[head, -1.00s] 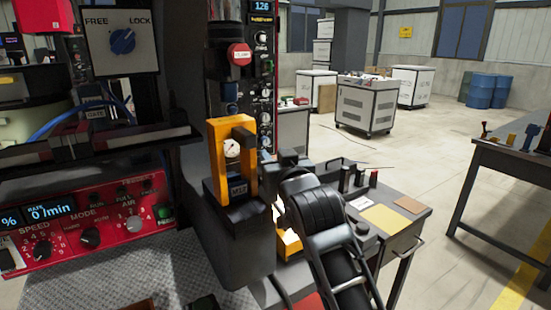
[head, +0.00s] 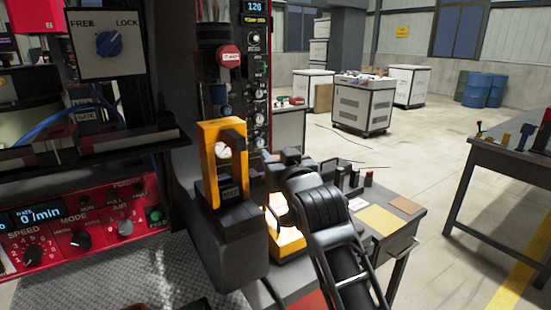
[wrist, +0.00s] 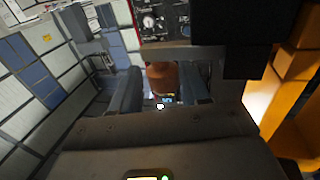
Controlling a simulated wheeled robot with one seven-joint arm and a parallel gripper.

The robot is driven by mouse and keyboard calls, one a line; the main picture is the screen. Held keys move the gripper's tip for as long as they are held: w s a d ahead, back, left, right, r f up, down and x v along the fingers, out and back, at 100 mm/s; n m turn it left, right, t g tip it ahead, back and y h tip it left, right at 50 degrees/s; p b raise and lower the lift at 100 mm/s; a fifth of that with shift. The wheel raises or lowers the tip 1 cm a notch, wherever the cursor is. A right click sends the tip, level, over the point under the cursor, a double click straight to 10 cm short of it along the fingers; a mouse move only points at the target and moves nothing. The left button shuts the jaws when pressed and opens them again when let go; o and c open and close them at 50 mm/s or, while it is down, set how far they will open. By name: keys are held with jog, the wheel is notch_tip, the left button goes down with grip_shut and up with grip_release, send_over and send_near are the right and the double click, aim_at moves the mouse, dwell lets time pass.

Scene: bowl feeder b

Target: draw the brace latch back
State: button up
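I cannot tell for sure which part is the brace latch. My gripper is just right of the frame in the head view, where its fingertips are hidden or too small to make out. In the wrist view my gripper (wrist: 160,95) has its two fingers apart. A brown-orange round part (wrist: 162,77) shows between or beyond them; contact cannot be told. Large orange structure (wrist: 290,100) is close on the right of the wrist view.
A FREE/LOCK panel with a blue knob (head: 109,44) is at upper left, above a red control panel (head: 95,228). A red button (head: 229,57) is above the frame. A small bench (head: 402,238) stands right of my arm. Open floor lies farther right.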

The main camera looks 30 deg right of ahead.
jog(key=shift+o, duration=1.1)
jog(key=b+v, duration=0.1)
jog(key=v, duration=0.6)
jog(key=shift+s, duration=0.4)
